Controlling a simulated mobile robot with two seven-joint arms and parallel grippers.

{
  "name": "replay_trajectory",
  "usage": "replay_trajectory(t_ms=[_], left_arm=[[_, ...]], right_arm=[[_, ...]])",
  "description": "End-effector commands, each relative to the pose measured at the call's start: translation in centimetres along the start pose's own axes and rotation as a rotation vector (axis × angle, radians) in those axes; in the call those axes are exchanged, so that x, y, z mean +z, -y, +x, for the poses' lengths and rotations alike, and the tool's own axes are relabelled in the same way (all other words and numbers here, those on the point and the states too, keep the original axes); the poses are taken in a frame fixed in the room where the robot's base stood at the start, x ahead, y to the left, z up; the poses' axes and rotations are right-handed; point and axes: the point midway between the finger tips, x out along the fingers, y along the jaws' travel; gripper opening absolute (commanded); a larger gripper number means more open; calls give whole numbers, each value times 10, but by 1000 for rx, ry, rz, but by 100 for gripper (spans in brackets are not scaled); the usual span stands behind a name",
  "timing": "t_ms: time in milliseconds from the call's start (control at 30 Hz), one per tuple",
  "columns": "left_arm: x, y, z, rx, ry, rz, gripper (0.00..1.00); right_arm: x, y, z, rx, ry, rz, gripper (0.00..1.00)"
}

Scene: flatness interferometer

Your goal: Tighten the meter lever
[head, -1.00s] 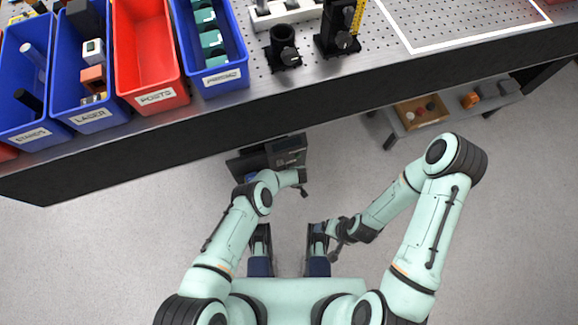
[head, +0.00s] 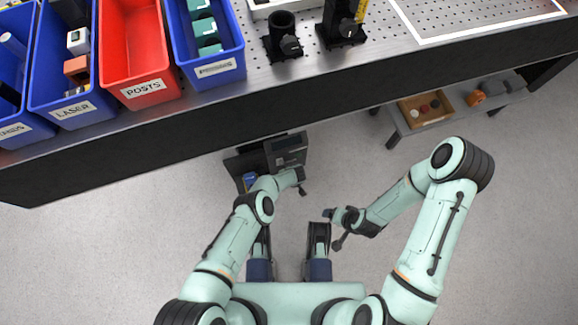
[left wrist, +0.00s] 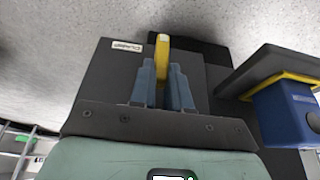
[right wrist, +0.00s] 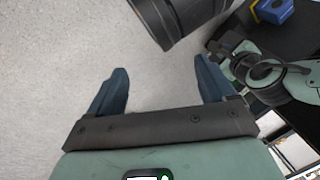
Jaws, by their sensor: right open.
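A dark grey box-shaped unit (head: 286,150) stands below the bench front in the head view; it may be the meter. In the left wrist view its grey face (left wrist: 110,75) carries a small white label. A yellow bar (left wrist: 162,52), which looks like the lever, stands upright between the blue fingers of my left gripper (left wrist: 162,75). Both fingers appear closed against its sides, and its lower end is hidden. My right gripper (right wrist: 163,82) is open and empty over bare floor; it also shows in the head view (head: 328,213).
The bench front (head: 200,125) crosses above both arms, with blue and red bins (head: 143,90) and black holders on top. A low grey shelf (head: 460,116) with a wooden tray stands right. A blue block (left wrist: 285,112) with a yellow band sits right of my left gripper. Floor between is clear.

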Motion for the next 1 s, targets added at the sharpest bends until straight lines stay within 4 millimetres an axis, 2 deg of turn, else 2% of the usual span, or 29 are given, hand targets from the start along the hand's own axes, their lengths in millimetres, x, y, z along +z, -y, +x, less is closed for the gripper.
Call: replay_trajectory(t_ms=[367,1000], left_arm=[[0,4,-1,41,1,-17,0],[3,19,3,368,5,-165,0]], right_arm=[[6,2,-5,-1,18,-1,83],[52,14,-44,-9,161,-13,83]])
